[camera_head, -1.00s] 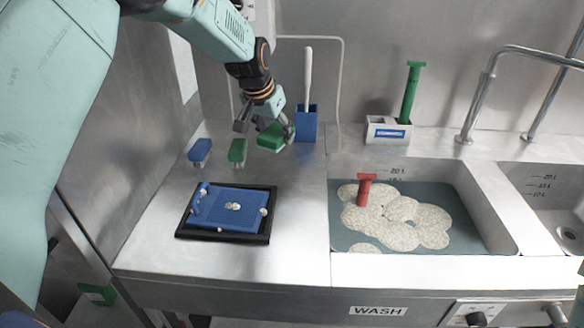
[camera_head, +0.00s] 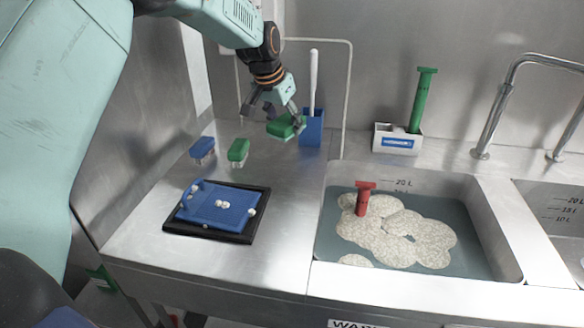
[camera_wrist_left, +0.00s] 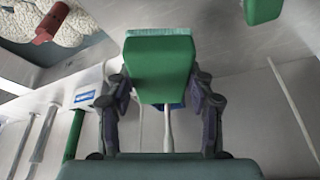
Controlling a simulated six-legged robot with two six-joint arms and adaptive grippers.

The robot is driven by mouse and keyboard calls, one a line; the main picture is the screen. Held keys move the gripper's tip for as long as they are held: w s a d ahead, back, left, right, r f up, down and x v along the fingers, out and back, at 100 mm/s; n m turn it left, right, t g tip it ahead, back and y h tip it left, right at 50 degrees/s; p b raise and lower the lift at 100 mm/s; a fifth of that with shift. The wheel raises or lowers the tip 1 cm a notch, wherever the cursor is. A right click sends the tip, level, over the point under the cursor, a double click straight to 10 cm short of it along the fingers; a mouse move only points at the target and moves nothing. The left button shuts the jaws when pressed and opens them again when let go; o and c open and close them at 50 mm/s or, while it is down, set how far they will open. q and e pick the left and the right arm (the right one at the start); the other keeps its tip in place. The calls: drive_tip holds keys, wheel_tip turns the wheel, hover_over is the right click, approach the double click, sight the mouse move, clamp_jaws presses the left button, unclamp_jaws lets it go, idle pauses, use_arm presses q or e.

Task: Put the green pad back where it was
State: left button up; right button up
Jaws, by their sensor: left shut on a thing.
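The green pad (camera_head: 284,126) is held in my left gripper (camera_head: 272,116), above the counter in front of the blue holder. In the left wrist view the pad (camera_wrist_left: 160,65) sits between the two fingers of the left gripper (camera_wrist_left: 163,92), with a paler layer along its far edge. A second green piece (camera_head: 238,150) with a pale underside rests on the counter to the left, beside a similar blue one (camera_head: 202,148). My right gripper is in neither view.
A blue holder (camera_head: 312,132) with a white-handled tool stands by the back wall. A black tray (camera_head: 250,225) with a blue board (camera_head: 228,205) lies in front. The sink (camera_head: 470,190) with foam and a red-handled item (camera_head: 362,198) is right. A white caddy (camera_head: 390,138) holds a green-handled tool.

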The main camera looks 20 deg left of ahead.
use_arm(q)
drive_tip(key=shift+s, duration=0.1)
drive_tip(key=shift+s+a+f, duration=0.1)
drive_tip(key=shift+s+f, duration=0.05)
drive_tip(key=shift+s, duration=0.05)
drive_tip(key=b, duration=0.1)
hover_over(286, 166)
drive_tip(key=s, duration=0.1)
wheel_tip(286, 166, down, 6)
drive_tip(key=shift+s+f, duration=0.1)
drive_tip(key=shift+f, duration=0.05)
drive_tip(key=f, duration=0.1)
drive_tip(key=f+b, duration=0.1)
drive_tip(key=f, duration=0.1)
drive_tip(key=shift+s+a+f, duration=0.15)
drive_tip(key=shift+s+f, duration=0.05)
drive_tip(key=shift+w+f, duration=0.1)
drive_tip(key=shift+f, duration=0.15)
drive_tip(key=shift+w, duration=0.1)
